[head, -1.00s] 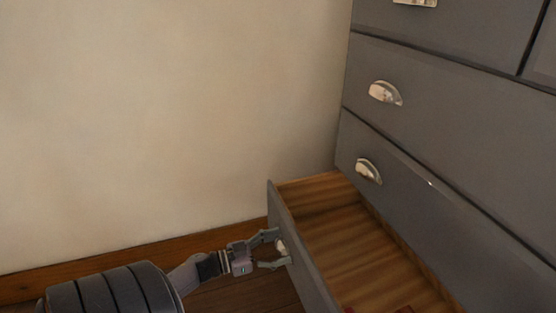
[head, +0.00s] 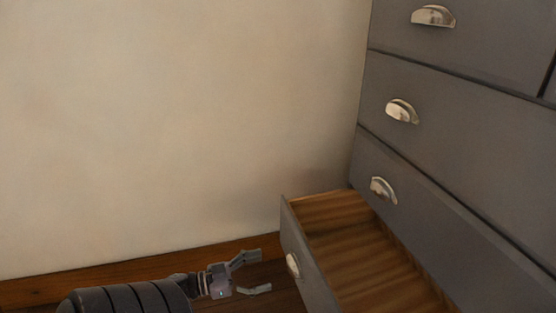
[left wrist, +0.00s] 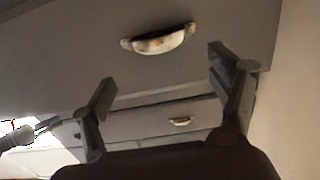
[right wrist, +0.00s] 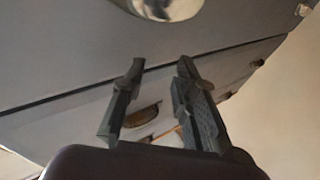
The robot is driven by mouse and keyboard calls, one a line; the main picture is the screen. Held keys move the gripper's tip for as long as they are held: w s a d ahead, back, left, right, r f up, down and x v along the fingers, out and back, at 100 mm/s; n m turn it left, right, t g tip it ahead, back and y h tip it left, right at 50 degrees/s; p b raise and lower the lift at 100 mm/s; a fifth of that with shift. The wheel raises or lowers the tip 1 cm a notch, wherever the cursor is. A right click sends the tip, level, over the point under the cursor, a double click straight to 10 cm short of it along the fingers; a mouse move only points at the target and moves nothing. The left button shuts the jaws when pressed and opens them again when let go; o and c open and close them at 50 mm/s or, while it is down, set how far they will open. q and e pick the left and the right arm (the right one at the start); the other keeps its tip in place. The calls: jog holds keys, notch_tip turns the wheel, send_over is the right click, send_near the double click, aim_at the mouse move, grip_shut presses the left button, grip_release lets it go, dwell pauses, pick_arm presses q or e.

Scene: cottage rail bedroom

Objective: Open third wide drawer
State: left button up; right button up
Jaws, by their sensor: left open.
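A grey dresser shows in the head view, with wide drawer fronts and silver cup handles. Its lowest visible drawer (head: 306,262) is pulled out, showing a wooden inside. That drawer's cup handle (head: 293,265) faces my left gripper (head: 264,272), which is open, empty and a little apart from it. The drawers above, with an upper handle (head: 402,111) and a lower handle (head: 383,190), are shut. In the left wrist view a cup handle (left wrist: 160,40) lies ahead of the spread fingers. My right gripper (right wrist: 160,68) shows only in its wrist view, fingers apart and empty, below a blurred handle (right wrist: 167,8).
A plain beige wall (head: 170,120) stands left of the dresser, with a wooden baseboard (head: 130,262) at its foot. The open drawer juts out into the room. The space along the wall left of the drawer is clear except for my left arm.

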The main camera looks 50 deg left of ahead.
pick_arm(q)
jog(key=v, duration=0.3)
jog(key=shift+s+a, duration=0.15)
jog(key=shift+s, duration=0.1)
dwell(0.5)
